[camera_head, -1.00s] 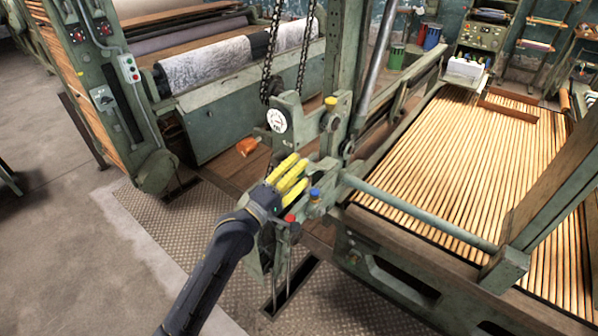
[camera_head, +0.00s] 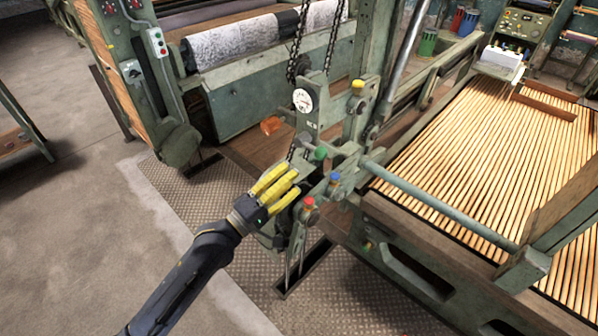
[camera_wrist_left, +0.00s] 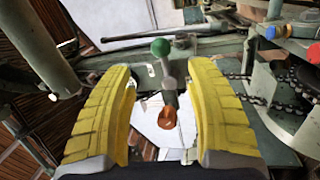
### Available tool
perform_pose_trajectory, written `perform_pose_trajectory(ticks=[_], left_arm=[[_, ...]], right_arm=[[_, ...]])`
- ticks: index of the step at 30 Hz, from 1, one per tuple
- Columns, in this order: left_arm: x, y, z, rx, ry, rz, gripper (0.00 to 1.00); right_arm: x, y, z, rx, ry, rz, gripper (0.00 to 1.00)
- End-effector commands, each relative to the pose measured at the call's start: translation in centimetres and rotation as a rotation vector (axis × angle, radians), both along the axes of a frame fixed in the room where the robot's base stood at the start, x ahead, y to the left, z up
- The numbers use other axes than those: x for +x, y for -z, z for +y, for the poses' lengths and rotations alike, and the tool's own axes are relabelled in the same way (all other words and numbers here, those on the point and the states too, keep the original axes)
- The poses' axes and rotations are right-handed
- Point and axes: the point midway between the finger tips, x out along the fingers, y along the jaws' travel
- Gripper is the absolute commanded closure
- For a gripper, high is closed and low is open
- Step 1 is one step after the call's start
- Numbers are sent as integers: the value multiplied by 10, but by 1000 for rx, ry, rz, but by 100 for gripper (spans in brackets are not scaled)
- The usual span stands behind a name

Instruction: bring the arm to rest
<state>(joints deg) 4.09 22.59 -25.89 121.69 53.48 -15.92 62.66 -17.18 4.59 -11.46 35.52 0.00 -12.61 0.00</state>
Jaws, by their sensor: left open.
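My left gripper (camera_head: 284,184) has yellow padded fingers and is in front of the green machine's lever bracket in the head view. In the left wrist view its fingers (camera_wrist_left: 163,90) stand apart with nothing gripped between them. A lever with a green knob (camera_head: 320,153) is just beyond the fingertips; the green knob also shows in the left wrist view (camera_wrist_left: 160,47), centred past the gap. A red knob (camera_head: 309,202) and a blue knob (camera_head: 335,178) sit to the right of the fingers. My right gripper is not in view.
A round dial (camera_head: 303,100) and a yellow knob (camera_head: 357,86) are on the machine above. A horizontal green bar (camera_head: 440,203) runs right over the slatted bed (camera_head: 470,150). Chains hang behind. The grey floor (camera_head: 90,230) at left is open.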

Motion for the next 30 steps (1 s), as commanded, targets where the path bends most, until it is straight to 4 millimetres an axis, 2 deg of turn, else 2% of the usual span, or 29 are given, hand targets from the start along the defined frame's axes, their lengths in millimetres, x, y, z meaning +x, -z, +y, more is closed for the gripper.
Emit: perform_pose_trajectory(ticks=[19,24,26,30], left_arm=[[-5,1,5,4,-1,-3,45],[-5,1,5,76,-23,-69,45],[1,11,8,149,-51,-109,45],[30,66,30,376,-143,-165,45]], right_arm=[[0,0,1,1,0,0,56],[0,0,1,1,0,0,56],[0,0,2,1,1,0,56],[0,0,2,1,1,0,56]])
